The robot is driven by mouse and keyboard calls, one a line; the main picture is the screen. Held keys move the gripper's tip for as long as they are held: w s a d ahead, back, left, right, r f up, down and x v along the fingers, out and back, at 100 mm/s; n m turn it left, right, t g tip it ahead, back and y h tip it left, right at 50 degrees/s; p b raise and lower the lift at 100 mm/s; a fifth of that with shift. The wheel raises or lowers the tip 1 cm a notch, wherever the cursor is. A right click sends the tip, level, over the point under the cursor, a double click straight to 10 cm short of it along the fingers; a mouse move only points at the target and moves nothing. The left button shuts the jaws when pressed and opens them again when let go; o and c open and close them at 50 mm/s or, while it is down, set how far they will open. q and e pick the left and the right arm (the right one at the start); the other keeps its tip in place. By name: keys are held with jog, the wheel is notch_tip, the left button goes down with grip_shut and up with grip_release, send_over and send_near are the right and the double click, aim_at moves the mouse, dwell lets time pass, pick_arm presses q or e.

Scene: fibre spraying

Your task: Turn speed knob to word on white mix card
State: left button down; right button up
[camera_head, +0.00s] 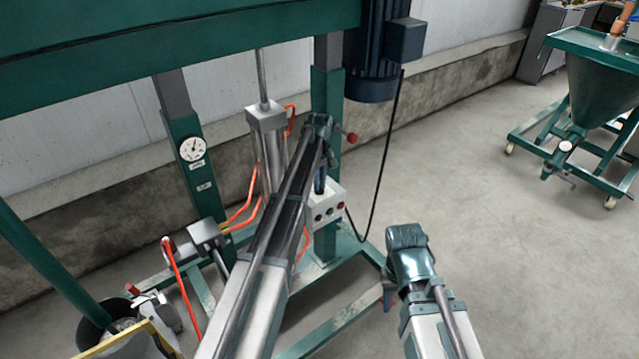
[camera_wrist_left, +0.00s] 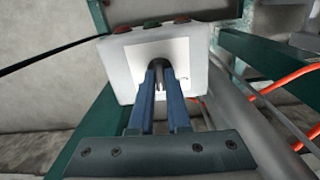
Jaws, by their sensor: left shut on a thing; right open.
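A white control box (camera_head: 327,204) with small coloured buttons is mounted on the green frame. In the left wrist view, the same box (camera_wrist_left: 118,70) fills the upper middle, with a pale square plate (camera_wrist_left: 189,52) on its face. A dark round speed knob (camera_wrist_left: 157,65) is at the middle of this plate. My left gripper (camera_wrist_left: 163,76) has its blue fingers closed around the knob, hiding part of it. In the head view, my left gripper (camera_head: 320,182) is in front of the box. My right gripper (camera_head: 388,298) is open, low and to the right. I cannot make out the white mix card or its word.
A white dial gauge (camera_head: 192,149) is on the left green post. Orange hoses (camera_head: 240,212) run near the cylinder, and a black cable (camera_head: 382,170) hangs right of the box. A green hopper cart (camera_head: 600,90) stands far right. The floor between is clear.

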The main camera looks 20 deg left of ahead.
pick_arm(q)
jog(key=m, duration=0.4)
jog(key=shift+m, duration=2.6)
jog(key=c, duration=0.9)
grip_release()
jog(key=shift+r, duration=0.15)
notch_tip(320, 180, up, 14)
jog(key=p, duration=1.3)
jog(key=shift+f+p, duration=0.25)
jog(key=shift+p, duration=0.15)
